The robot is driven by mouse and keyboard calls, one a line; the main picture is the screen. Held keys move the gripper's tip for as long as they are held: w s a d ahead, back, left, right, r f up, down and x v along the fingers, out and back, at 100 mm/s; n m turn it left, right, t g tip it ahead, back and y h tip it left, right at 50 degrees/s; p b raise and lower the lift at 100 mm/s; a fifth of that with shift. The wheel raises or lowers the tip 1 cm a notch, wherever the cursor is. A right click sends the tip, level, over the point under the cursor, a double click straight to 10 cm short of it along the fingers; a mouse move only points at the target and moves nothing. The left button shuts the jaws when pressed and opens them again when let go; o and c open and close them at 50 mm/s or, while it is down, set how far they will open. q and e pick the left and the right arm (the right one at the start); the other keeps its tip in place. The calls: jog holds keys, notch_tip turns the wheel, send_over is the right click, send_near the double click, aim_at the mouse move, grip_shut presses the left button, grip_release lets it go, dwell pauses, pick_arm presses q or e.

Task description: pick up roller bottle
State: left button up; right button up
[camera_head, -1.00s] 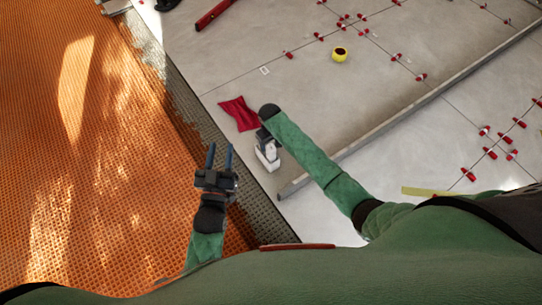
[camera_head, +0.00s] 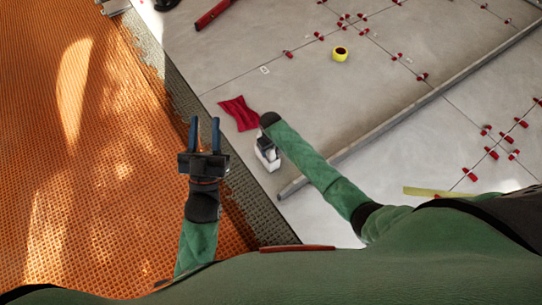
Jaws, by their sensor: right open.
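A small white, block-like item (camera_head: 267,158), which looks like the roller bottle, stands on the grey floor at the edge of the orange matting. My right arm reaches in from the right. Its dark wrist end and green forearm partly cover my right gripper (camera_head: 265,143), seen as dark parts at the white item's top. The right gripper is open; I cannot tell whether its fingers touch the item. My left gripper (camera_head: 204,135) is open and empty, with two blue fingers apart, to the left of the item over the matting edge.
A red cloth-like item (camera_head: 239,113) lies just above the white item. A long grey bar (camera_head: 420,101) crosses the tiles. A yellow tape roll (camera_head: 340,54) and several red clips (camera_head: 421,77) sit on the tiles. The orange matting (camera_head: 80,170) on the left is clear.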

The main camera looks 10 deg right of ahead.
jog(key=shift+f, duration=0.4)
pick_arm(q)
jog(key=shift+s+a+r+t, duration=0.1)
jog(key=shift+s+r+t, duration=0.15)
jog(key=shift+r, duration=0.3)
jog(key=shift+s+a+r+t, duration=0.15)
jog(key=shift+r+t, duration=0.1)
jog(key=shift+r, duration=0.3)
jog(key=shift+d, duration=0.1)
pick_arm(e)
jog(key=shift+c, duration=0.5)
jog(key=c, duration=0.9)
jog(key=shift+c, duration=0.2)
pick_arm(q)
jog(key=shift+f, duration=0.1)
pick_arm(e)
jog(key=shift+r, duration=0.1)
